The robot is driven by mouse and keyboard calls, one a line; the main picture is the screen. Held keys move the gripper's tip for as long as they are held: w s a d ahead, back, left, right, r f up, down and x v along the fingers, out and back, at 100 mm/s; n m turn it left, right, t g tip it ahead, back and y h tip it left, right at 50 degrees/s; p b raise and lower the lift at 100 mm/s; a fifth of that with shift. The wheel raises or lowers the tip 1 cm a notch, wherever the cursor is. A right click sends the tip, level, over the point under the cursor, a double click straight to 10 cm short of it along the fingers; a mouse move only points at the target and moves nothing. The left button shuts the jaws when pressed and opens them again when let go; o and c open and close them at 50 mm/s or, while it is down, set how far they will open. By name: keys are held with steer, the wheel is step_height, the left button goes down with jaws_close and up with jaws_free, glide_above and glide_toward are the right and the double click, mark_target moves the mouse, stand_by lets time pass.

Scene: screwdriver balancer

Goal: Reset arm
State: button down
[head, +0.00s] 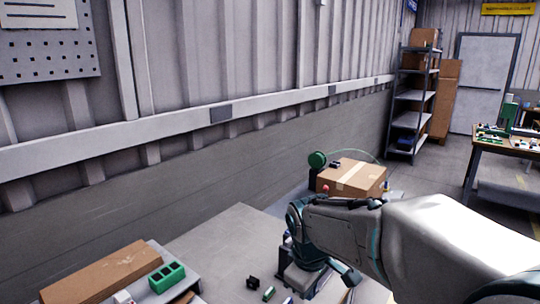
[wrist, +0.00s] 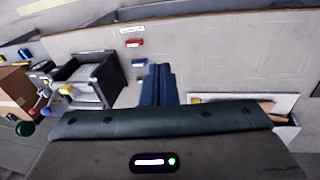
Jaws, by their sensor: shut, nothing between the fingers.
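My gripper (wrist: 158,85) shows in the wrist view as two dark blue fingers pressed together, shut and empty. It is above a pale work surface (wrist: 215,58), and I cannot tell how high. In the head view my arm reaches in from the right to the middle. My fingers cannot be made out there.
The wrist view shows a dark open bin (wrist: 88,82) left of my fingers, a red item (wrist: 134,43) beyond them and a pale tray (wrist: 283,102) at right. The head view shows a cardboard box (head: 352,178), a green spool (head: 318,159), a green block (head: 166,277) and a wall (head: 240,62).

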steer(key=s+d+m, duration=0.3)
steer(key=s+m, duration=0.1)
steer(key=s, duration=0.2)
steer(key=s+d+m+t, duration=0.1)
steer(key=s+d+m, duration=0.2)
steer(key=s+m, duration=0.2)
steer(key=shift+s+d+y, duration=0.25)
steer(key=shift+s+y, duration=0.15)
steer(key=shift+s, duration=0.6)
